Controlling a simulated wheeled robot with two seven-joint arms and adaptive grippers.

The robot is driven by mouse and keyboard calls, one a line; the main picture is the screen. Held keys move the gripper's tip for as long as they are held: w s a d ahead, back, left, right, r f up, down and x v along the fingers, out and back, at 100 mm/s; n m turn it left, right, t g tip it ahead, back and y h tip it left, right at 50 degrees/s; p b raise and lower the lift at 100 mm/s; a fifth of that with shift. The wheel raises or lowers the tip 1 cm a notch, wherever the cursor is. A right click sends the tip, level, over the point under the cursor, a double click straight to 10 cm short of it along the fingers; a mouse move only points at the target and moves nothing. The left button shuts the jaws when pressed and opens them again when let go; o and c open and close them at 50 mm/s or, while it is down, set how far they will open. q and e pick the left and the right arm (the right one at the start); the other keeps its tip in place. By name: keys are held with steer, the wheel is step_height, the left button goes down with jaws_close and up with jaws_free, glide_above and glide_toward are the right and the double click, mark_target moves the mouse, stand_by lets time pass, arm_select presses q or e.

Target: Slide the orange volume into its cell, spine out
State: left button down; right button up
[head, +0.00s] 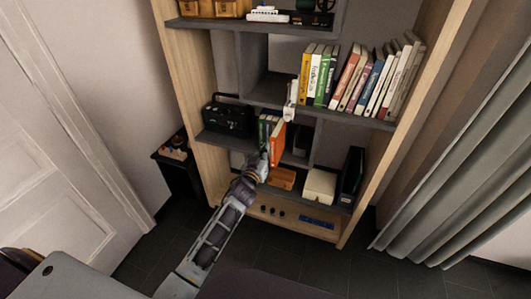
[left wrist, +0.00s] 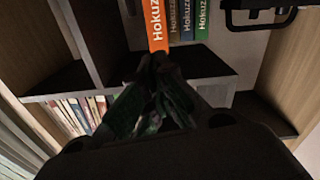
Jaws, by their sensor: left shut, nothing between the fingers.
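The orange volume (head: 277,146) stands upright in a middle cell of the bookcase, next to several green and dark books (head: 267,127). Its spine, lettered "Hokuz", faces out in the left wrist view (left wrist: 155,24). It sticks out farther than the row beside it (left wrist: 187,22). My left gripper (head: 263,168) is at the front of this cell, close to the spine. In the left wrist view its fingers (left wrist: 158,62) are closed together, empty, at the spine's end. I cannot tell whether they touch it. My right gripper is not in view.
A black radio (head: 229,118) stands left of the cell. Several books (head: 365,80) fill the upper right shelf. Below are an orange-brown box (head: 281,178), a white box (head: 320,186) and a black binder (head: 351,176). A grey curtain (head: 470,170) hangs at right.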

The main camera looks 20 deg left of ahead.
mark_target(273, 138)
arm_select(q)
steer(key=shift+w+d+b, duration=0.1)
steer(key=shift+w+b, duration=0.5)
steer(key=shift+w, duration=2.2)
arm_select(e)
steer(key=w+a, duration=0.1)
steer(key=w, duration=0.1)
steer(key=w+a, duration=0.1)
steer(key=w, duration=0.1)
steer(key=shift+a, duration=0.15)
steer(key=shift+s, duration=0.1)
arm_select(q)
steer(key=shift+b, duration=0.3)
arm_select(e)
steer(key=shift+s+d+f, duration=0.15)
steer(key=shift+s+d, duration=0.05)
arm_select(q)
steer(key=shift+w, duration=0.2)
steer(key=shift+w, duration=0.35)
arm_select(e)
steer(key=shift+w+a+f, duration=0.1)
